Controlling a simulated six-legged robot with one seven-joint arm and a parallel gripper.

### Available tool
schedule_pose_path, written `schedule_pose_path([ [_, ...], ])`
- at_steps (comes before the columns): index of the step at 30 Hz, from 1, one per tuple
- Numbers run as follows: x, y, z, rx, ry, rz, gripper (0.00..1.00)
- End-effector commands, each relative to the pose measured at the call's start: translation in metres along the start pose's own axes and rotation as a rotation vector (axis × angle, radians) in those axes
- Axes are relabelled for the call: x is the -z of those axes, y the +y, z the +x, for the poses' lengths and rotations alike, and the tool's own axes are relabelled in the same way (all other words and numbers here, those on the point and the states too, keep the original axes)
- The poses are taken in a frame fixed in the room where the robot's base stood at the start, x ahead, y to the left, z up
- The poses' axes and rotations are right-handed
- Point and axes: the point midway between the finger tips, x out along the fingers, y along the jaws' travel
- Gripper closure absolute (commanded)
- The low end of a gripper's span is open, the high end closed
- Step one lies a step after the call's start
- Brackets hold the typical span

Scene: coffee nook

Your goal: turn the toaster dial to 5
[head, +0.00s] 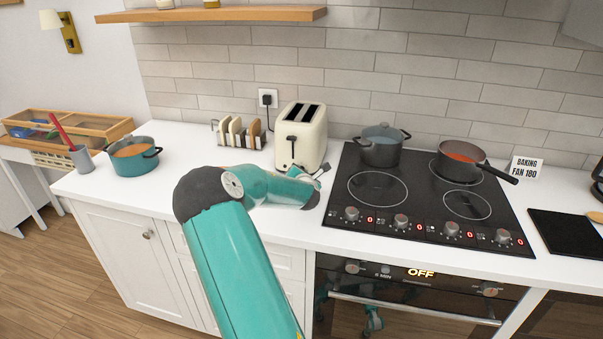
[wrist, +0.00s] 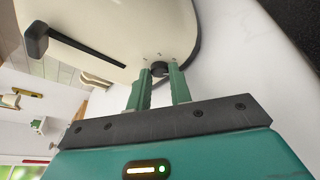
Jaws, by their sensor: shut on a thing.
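The cream toaster (head: 311,140) stands on the white counter, left of the hob, with two dark slots on top. Its body also fills the upper part of the wrist view (wrist: 120,25), with a black lever (wrist: 36,42) at the left end of a dark slot. The small dark toaster dial (wrist: 159,67) sits low on the toaster's front. My gripper (wrist: 159,78) is shut on the dial, with one green finger on each side. In the head view my gripper (head: 308,176) is at the toaster's lower front. The dial's marks and setting cannot be read.
A toast rack (head: 243,133) with slices stands left of the toaster. The black hob (head: 425,200) with two pots lies close to the right. A teal pot (head: 136,158) stands at the far left. The counter between is clear.

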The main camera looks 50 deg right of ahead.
Motion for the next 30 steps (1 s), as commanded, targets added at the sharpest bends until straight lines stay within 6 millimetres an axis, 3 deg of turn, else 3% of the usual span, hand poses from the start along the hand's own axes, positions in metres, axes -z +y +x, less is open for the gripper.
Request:
schedule_pose_path([
  [7, 0.000, 0.001, 0.000, -0.002, -0.001, -0.001, 1.00],
  [8, 0.000, 0.001, 0.000, -0.002, -0.001, -0.001, 0.77],
  [11, 0.000, 0.001, 0.000, -0.002, -0.001, -0.001, 0.58],
  [23, -0.001, 0.001, -0.006, 0.000, -0.001, -0.001, 0.58],
  [30, 0.000, 0.002, -0.048, -0.002, 0.000, 0.001, 0.58],
])
